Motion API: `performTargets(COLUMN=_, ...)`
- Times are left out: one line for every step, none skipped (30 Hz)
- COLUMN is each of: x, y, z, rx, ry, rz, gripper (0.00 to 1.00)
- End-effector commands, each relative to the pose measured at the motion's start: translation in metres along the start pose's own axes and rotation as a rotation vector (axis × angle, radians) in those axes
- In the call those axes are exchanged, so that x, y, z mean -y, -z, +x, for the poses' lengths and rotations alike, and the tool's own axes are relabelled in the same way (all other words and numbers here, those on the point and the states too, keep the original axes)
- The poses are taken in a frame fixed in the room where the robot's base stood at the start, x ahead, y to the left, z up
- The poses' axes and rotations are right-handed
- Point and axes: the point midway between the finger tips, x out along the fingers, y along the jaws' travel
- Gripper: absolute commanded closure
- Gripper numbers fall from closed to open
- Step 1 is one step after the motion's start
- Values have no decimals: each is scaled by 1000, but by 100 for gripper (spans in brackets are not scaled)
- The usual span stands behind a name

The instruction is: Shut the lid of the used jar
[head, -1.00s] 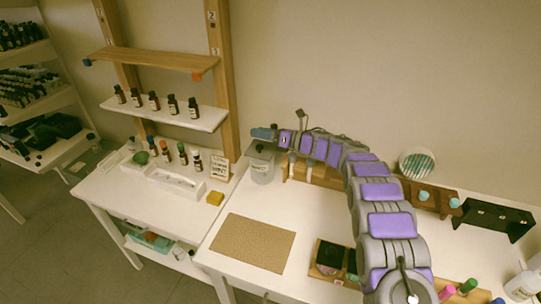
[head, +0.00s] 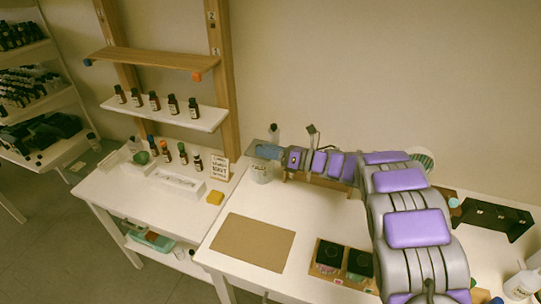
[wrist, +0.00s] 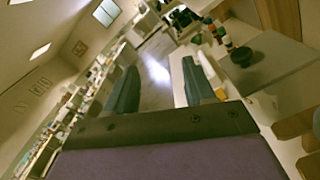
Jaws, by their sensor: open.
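The used jar (head: 262,173) is a pale, see-through jar with a label, standing at the back left of the right-hand table in the head view. My gripper (head: 262,151) is at the top of the jar and hides its rim. I cannot tell whether it touches the jar or how the lid stands. A small grey upright piece shows just behind the gripper; I cannot tell whether it is the lid or part of my gripper. In the wrist view my gripper (wrist: 160,72) has its two fingers wide apart with nothing between them. The jar is not clear there.
A brown mat (head: 252,242) lies in front of the jar. A yellow sponge (head: 215,197) and a label card (head: 219,168) are to the left. A wooden post (head: 223,80) rises behind. A dark green bowl (wrist: 262,65) shows in the wrist view.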

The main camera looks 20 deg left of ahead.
Motion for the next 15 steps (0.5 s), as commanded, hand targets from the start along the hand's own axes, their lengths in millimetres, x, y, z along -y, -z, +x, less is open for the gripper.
performTargets(x=-4, y=1, z=-4, rx=-1, ry=3, rz=1, gripper=46)
performTargets(x=-7, y=3, z=-6, rx=-2, ry=4, rz=2, gripper=46)
performTargets(x=-9, y=5, z=-8, rx=-1, ry=5, rz=3, gripper=46)
performTargets(x=-11, y=5, z=-9, rx=-1, ry=4, rz=3, gripper=46)
performTargets(x=-13, y=6, z=-10, rx=-1, ry=4, rz=3, gripper=46)
performTargets(x=-15, y=7, z=-11, rx=0, ry=3, rz=2, gripper=46)
performTargets(x=-16, y=8, z=-12, rx=-1, ry=2, rz=2, gripper=46)
performTargets(x=-18, y=8, z=-13, rx=-1, ry=1, rz=1, gripper=46)
performTargets(x=-19, y=9, z=-13, rx=-1, ry=1, rz=1, gripper=46)
performTargets(x=-20, y=9, z=-14, rx=-1, ry=1, rz=1, gripper=46)
performTargets(x=-20, y=9, z=-14, rx=-1, ry=1, rz=1, gripper=46)
performTargets(x=-21, y=10, z=-14, rx=-1, ry=1, rz=1, gripper=46)
performTargets(x=-21, y=10, z=-14, rx=-1, ry=1, rz=2, gripper=46)
performTargets(x=-21, y=10, z=-14, rx=0, ry=1, rz=2, gripper=46)
performTargets(x=-21, y=10, z=-14, rx=0, ry=1, rz=2, gripper=46)
